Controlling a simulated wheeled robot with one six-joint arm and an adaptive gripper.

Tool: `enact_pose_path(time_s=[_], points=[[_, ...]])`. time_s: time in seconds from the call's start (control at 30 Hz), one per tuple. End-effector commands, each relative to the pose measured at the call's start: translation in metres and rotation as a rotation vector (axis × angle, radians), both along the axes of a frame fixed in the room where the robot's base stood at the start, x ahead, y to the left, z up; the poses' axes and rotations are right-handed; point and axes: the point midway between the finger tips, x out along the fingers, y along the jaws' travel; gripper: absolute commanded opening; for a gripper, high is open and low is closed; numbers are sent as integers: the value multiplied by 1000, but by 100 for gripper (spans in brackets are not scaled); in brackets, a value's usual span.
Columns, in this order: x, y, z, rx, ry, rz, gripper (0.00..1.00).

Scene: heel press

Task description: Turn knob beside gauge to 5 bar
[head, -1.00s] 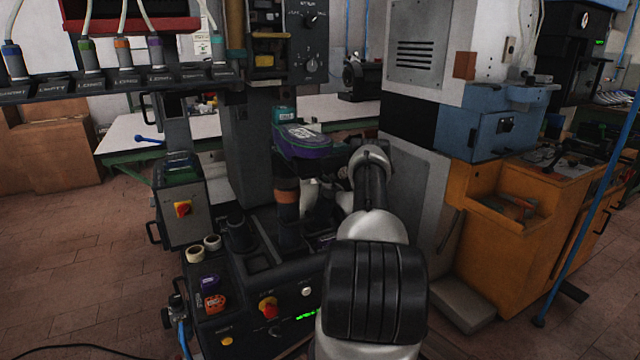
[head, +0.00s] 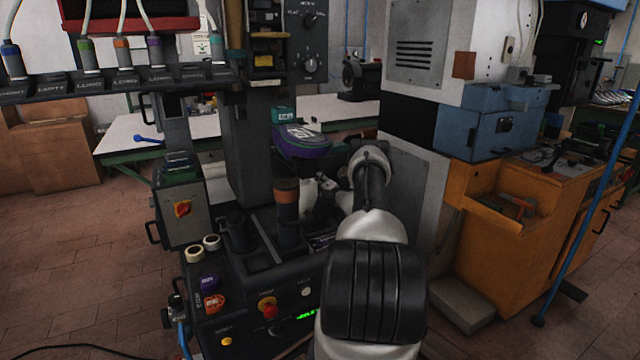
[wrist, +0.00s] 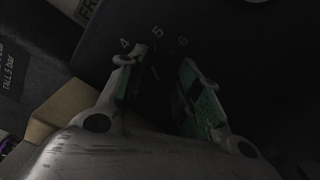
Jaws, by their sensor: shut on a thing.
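The knob (wrist: 161,88) is a dark shape between my fingers in the wrist view, hard to make out against the black panel (wrist: 245,55). The printed numbers 4, 5 and 6 arc just beyond the fingertips, with the 5 roughly in line with the gap. My gripper (wrist: 160,65) has green-padded fingers, one on each side of the knob, and is shut on it. The knob's pointer cannot be read. In the head view my wrist reaches down into the machine behind my forearm, and the knob is hidden there. I cannot make out the gauge in either view.
A label reading "TALL 5 BAR" (wrist: 12,75) lies at the wrist view's left, near a tan block (wrist: 65,108). In the head view, a purple-and-green pad (head: 302,140) and a brown-banded post (head: 287,192) stand close to my wrist. A grey column (head: 405,190) is at right.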

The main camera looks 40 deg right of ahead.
Motion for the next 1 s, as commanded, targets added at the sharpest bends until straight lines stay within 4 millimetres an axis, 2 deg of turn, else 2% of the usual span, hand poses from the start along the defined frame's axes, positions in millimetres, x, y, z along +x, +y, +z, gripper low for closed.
enact_pose_path(time_s=[0.4,0.97,1.0], points=[[-1,-1,-3,196,-44,-1,10],[-1,-1,-3,227,-51,-3,10],[-1,-1,-3,227,-51,-3,36]])
